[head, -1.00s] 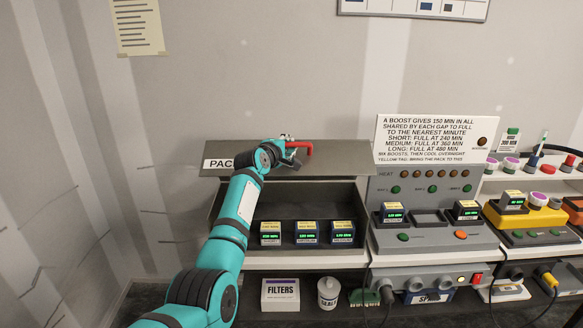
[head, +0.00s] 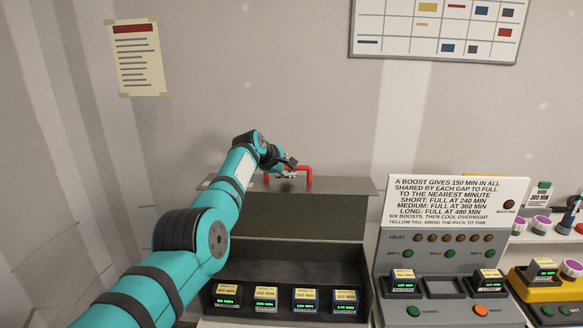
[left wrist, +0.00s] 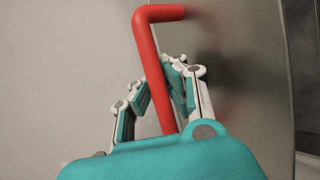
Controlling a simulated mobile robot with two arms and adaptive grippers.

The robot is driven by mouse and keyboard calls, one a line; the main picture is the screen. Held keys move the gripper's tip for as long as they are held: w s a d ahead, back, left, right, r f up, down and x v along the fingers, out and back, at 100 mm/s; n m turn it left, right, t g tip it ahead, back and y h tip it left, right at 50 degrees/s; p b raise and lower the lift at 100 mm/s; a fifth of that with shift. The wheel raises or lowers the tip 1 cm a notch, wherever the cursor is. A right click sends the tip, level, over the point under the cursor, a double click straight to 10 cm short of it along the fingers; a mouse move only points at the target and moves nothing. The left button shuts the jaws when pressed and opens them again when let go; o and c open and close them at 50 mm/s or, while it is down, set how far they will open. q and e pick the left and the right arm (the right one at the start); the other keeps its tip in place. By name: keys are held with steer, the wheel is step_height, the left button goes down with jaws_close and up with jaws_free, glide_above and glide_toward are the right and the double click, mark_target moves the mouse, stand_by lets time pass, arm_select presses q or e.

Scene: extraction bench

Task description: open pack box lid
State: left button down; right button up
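The pack box (head: 368,285) stands in front of my left arm, with its dark inside showing. Its grey lid (head: 345,186) is raised above the opening and seen nearly edge-on. The red handle (head: 308,174) stands on the lid. My left gripper (head: 287,172) is at this handle. In the left wrist view, the gripper's fingers (left wrist: 165,85) are closed around the red handle bar (left wrist: 147,42), one on each side. My arm hides the left part of the lid and box. My right gripper is not in view.
Several small packs with green displays (head: 265,300) sit in a row at the box front. A heating console (head: 445,270) with a sign (head: 455,205) stands close on the right. A yellow device (head: 530,288) is farther right. The wall above the lid is clear.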

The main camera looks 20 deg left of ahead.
arm_select(q)
steer(key=c, duration=1.7)
jaws_free()
steer(key=shift+a+r, duration=0.1)
steer(key=shift+r, duration=0.5)
steer(key=o, duration=0.4)
steer(key=shift+s, duration=0.25)
steer(key=shift+f, duration=0.3)
steer(key=shift+s, duration=0.1)
steer(key=shift+s+r, duration=0.1)
steer(key=v, duration=1.1)
steer(key=shift+s+r, duration=0.2)
steer(key=shift+r, duration=0.15)
